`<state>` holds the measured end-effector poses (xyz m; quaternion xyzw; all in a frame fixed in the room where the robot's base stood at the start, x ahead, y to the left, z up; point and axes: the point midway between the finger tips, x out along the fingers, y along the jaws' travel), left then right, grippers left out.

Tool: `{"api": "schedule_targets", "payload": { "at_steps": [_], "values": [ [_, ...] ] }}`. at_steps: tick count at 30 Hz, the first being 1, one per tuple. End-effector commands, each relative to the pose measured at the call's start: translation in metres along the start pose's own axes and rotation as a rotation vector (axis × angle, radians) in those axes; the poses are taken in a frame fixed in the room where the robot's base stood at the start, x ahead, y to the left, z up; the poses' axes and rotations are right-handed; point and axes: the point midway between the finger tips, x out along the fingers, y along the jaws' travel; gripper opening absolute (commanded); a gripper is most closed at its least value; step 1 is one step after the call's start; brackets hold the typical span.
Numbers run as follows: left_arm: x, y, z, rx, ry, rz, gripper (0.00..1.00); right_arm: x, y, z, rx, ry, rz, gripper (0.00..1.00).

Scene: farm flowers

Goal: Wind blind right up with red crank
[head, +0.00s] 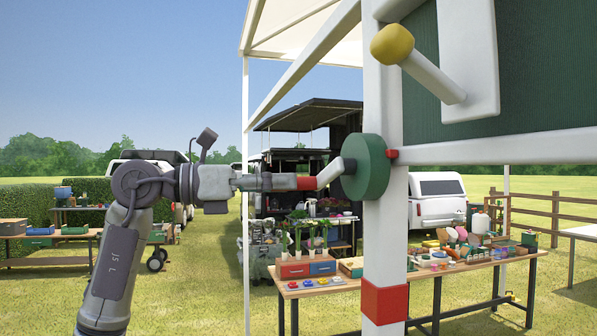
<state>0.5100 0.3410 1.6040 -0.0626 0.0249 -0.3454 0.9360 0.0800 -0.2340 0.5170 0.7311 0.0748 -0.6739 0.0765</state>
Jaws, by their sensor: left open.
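The red crank grip (306,183) sits at the end of a white crank arm (330,172), which joins a green disc (370,167) on the white post (385,240). My left gripper (288,182) is level with the grip, at its left end, with its jaws open. Whether its fingers touch the grip is hard to tell. A dark green panel (545,65), which looks like the blind, fills the upper right above a white rail (500,147). Its full extent is cut off by the picture edge. My right gripper is not in view.
A white lever with a yellow knob (392,44) sticks out near the post top. A wooden table (460,272) with pots and tools stands behind the post. A red band (384,302) circles the post low down. Open grass (190,295) lies at the left.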

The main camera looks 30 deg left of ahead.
Motion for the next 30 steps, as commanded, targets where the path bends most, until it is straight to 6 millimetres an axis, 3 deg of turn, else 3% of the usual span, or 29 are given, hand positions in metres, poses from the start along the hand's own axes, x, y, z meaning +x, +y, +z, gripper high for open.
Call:
{"api": "schedule_targets", "payload": {
  "at_steps": [7, 18, 27, 30],
  "values": [
    [0.031, -0.001, 0.002, 0.0, -0.001, -0.001, 0.49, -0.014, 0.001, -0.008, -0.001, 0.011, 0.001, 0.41],
    [0.037, 0.0, 0.0, 0.0, -0.001, 0.0, 0.49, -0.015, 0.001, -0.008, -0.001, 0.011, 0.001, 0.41],
    [0.037, 0.0, 0.0, 0.0, -0.001, 0.0, 0.01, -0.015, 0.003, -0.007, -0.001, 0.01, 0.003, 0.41],
    [0.036, 0.0, 0.0, 0.0, -0.001, 0.0, 0.0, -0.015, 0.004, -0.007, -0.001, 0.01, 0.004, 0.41]
  ]
}}
